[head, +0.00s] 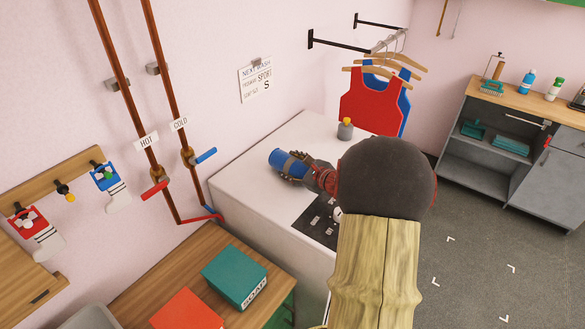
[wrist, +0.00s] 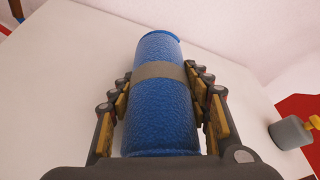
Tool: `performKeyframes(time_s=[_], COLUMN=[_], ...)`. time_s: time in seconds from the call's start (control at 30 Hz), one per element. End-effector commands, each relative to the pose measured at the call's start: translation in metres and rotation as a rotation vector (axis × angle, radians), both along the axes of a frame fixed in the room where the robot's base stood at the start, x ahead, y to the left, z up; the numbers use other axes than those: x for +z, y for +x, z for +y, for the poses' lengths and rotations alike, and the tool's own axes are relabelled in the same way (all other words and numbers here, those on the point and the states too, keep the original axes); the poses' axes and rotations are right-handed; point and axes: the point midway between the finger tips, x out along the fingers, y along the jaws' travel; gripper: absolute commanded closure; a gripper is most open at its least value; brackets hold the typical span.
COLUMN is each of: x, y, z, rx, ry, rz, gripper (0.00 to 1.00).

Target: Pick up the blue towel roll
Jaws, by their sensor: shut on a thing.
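The blue towel roll (head: 281,161) is over the white machine top in the head view. In the wrist view the blue towel roll (wrist: 165,115) has a beige band around its middle and lies between the fingers. My gripper (head: 297,167) is shut on the roll, with one finger on each side; the wrist view shows my gripper (wrist: 164,98) from behind. I cannot tell whether the roll touches the white top. My arm hides part of the machine top and its dark control panel.
A grey bottle with a yellow cap (head: 345,129) stands on the white machine (head: 250,180), right of the roll. Red and blue vests (head: 370,105) hang behind it. Pipes with valves (head: 187,155) run along the wall at left. A teal soap box (head: 235,272) is on the front wooden counter.

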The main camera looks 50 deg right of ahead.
Motion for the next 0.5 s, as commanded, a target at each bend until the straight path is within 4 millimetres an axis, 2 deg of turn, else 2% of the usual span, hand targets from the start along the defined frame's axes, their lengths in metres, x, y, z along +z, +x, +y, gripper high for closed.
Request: performKeyframes(time_s=[0.33,0.5], x=[0.001,0.013], y=[0.0,0.0], z=[0.0,0.0], rx=[0.0,-0.001], ry=[0.0,-0.003], rz=[0.0,-0.001], gripper=[0.82,0.82])
